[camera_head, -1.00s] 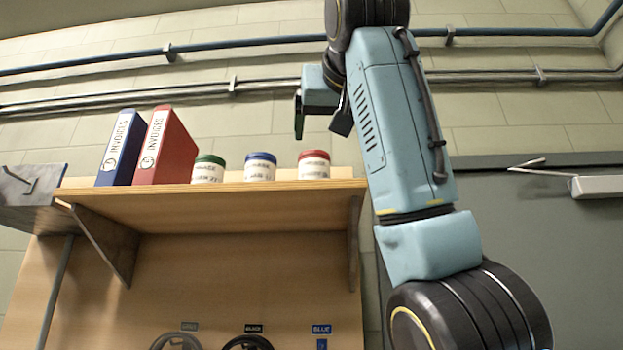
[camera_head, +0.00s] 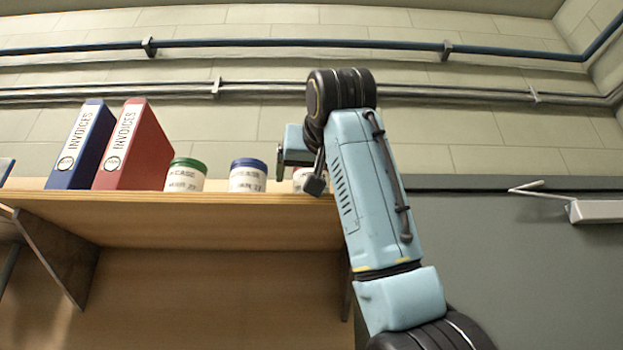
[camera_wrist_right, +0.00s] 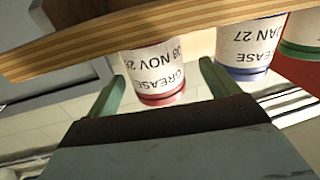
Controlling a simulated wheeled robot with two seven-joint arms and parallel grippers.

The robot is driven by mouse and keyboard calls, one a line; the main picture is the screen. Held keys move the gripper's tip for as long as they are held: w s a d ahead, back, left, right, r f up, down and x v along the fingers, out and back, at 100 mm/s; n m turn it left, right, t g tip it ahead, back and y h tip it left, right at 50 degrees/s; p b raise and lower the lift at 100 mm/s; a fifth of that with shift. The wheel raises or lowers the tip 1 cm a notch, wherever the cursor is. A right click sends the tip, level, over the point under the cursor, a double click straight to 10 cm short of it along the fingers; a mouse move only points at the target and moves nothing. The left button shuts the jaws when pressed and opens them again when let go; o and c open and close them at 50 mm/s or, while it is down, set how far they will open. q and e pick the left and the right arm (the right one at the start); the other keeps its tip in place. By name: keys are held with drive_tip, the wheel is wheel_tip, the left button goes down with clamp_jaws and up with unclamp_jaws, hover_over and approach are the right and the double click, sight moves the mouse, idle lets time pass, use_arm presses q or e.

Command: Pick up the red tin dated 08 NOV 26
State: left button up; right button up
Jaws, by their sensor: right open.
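The tin with the red lid rim (camera_wrist_right: 160,92) stands on the shelf and appears upside down in the right wrist view. Its label reads GREASE and 08 NOV 2, with the last digit hard to read at the curve. In the head view this tin (camera_head: 299,180) is mostly hidden behind my right gripper (camera_head: 298,168). In the wrist view, the two green fingers of my right gripper (camera_wrist_right: 160,74) are apart, with the tin showing between them. I see no clear contact, and cannot tell how far the fingers reach around it. My left gripper is not in view.
A blue-lidded tin (camera_head: 248,176), marked JAN 27, stands close beside the red one. A green-lidded tin (camera_head: 186,175) and red (camera_head: 133,148) and blue (camera_head: 82,147) INVOICES binders stand further left. The wooden shelf (camera_head: 180,212) ends just right of the red tin.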

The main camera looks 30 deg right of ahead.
drive_tip(key=x, duration=0.2)
drive_tip(key=p+x, duration=0.1)
drive_tip(key=x, duration=0.1)
drive_tip(key=shift+w+d+f+p, duration=0.1)
drive_tip(key=shift+d+f+p, duration=0.05)
drive_tip(key=shift+d+p, duration=0.2)
drive_tip(key=shift+w, duration=0.2)
drive_tip(key=shift+s+a, duration=0.1)
drive_tip(key=shift+s, duration=0.2)
drive_tip(key=shift+c, duration=0.8)
drive_tip(key=shift+w, duration=0.15)
drive_tip(key=c, duration=0.9)
drive_tip(key=shift+c, duration=0.7)
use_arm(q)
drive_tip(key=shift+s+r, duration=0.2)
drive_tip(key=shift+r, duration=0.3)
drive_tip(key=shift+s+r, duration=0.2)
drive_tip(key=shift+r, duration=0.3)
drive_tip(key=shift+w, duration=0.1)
use_arm(e)
drive_tip(key=shift+r, duration=0.2)
